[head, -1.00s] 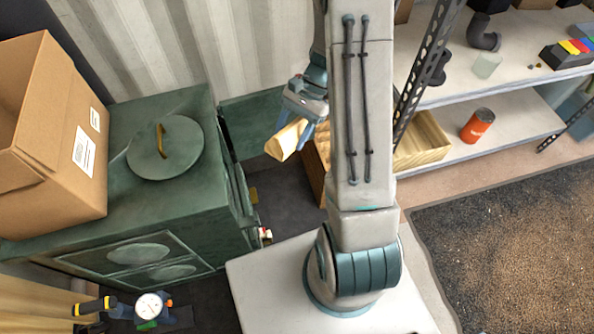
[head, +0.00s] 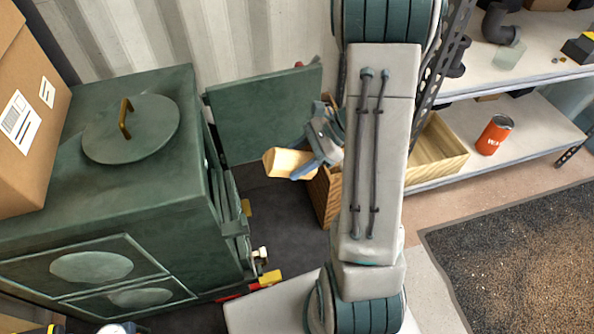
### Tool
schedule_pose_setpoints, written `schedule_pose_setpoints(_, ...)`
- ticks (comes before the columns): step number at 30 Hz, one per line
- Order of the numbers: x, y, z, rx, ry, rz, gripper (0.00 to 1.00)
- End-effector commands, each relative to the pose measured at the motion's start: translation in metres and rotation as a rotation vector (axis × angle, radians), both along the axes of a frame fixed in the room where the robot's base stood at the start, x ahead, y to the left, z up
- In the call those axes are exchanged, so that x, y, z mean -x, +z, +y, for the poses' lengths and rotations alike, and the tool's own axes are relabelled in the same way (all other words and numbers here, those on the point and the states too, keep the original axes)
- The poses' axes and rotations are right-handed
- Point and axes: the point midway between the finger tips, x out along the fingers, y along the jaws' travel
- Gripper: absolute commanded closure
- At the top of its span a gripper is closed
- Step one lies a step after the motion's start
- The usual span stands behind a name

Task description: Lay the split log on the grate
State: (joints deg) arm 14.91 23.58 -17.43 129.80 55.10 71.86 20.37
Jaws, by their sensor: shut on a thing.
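The split log (head: 287,163) is a pale wedge of wood in the middle of the head view. My gripper (head: 311,168) is shut on its right end, and the log's free end points left toward the stove. The green stove (head: 120,195) stands at the left with a round lid (head: 130,128) on top. Its door (head: 265,113) stands open behind the log. The log is outside the stove, to the right of its opening. The grate is hidden inside the stove.
A cardboard box (head: 30,110) sits on the stove's left side. Shelves at the right hold a wooden crate (head: 440,150) and an orange can (head: 494,135). Dark floor (head: 275,210) lies clear between stove and basket.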

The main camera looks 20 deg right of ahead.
Motion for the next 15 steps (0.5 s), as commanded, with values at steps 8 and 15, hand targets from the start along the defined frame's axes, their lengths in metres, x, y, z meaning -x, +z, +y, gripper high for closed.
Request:
schedule_pose_setpoints(8,-0.001,-0.006,0.003,-0.014,-0.033,0.001,0.78)
schedule_pose_setpoints(15,-0.002,-0.010,0.024,-0.014,-0.029,0.001,0.78)
